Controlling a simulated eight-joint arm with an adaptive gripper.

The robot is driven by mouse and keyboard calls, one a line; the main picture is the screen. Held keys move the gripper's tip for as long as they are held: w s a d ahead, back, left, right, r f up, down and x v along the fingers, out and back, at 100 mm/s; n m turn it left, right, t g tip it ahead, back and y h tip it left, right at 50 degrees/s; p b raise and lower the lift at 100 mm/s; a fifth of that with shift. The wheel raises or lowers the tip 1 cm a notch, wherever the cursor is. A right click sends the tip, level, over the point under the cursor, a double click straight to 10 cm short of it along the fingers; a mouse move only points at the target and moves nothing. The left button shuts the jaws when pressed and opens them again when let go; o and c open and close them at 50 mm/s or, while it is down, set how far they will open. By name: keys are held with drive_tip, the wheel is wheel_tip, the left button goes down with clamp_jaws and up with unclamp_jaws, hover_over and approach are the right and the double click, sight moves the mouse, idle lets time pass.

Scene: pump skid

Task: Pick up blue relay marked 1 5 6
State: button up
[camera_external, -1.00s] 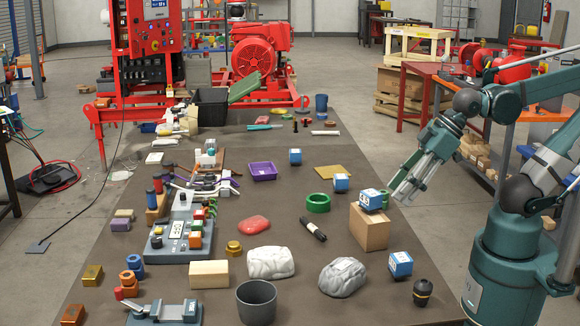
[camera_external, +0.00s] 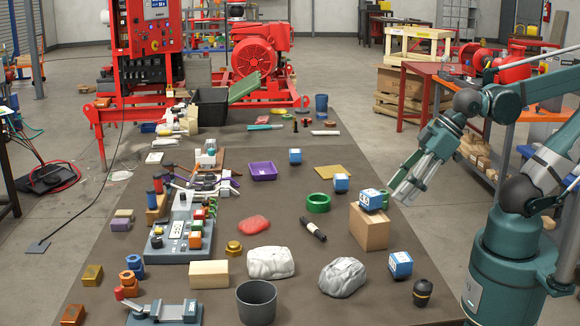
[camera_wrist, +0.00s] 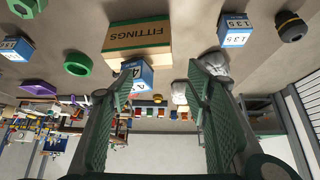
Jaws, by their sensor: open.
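Several blue relays with white labels are on the bench. One relay (camera_external: 371,199) sits on the cardboard box (camera_external: 370,229); it also shows in the wrist view (camera_wrist: 139,74), partly hidden by the left finger. Another relay (camera_external: 400,264) stands on the bench near the front right, and it seems to be the one at the top right of the wrist view (camera_wrist: 236,30). Other relays stand further back (camera_external: 341,183) (camera_external: 295,156). I cannot surely read 1 5 6 on any label. My gripper (camera_external: 402,198) is open and empty, beside the box-top relay; both fingers show in the wrist view (camera_wrist: 168,75).
A purple tray (camera_external: 263,171) and a grey cup (camera_external: 256,302) are further left. Fixtures fill the bench's left side.

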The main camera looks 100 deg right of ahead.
drive_tip(key=m+g+h+p, duration=0.5)
drive_tip(key=m+g+p, duration=0.2)
drive_tip(key=m+p, duration=0.9)
approach(341, 176)
wheel_tip(341, 176, down, 3)
drive_tip(key=d+m+b, duration=0.1)
drive_tip(key=m+b, duration=0.1)
drive_tip(key=shift+w+d+r, duration=0.1)
drive_tip(key=shift+w+r, duration=0.1)
drive_tip(key=shift+w, duration=0.05)
drive_tip(key=shift+d+f+y+b, duration=0.15)
drive_tip(key=shift+d+f+b, duration=0.1)
drive_tip(key=shift+f, duration=0.35)
drive_tip(key=shift+d+f+y+b, duration=0.15)
drive_tip(key=shift+d+f, duration=0.05)
drive_tip(key=shift+f, duration=0.4)
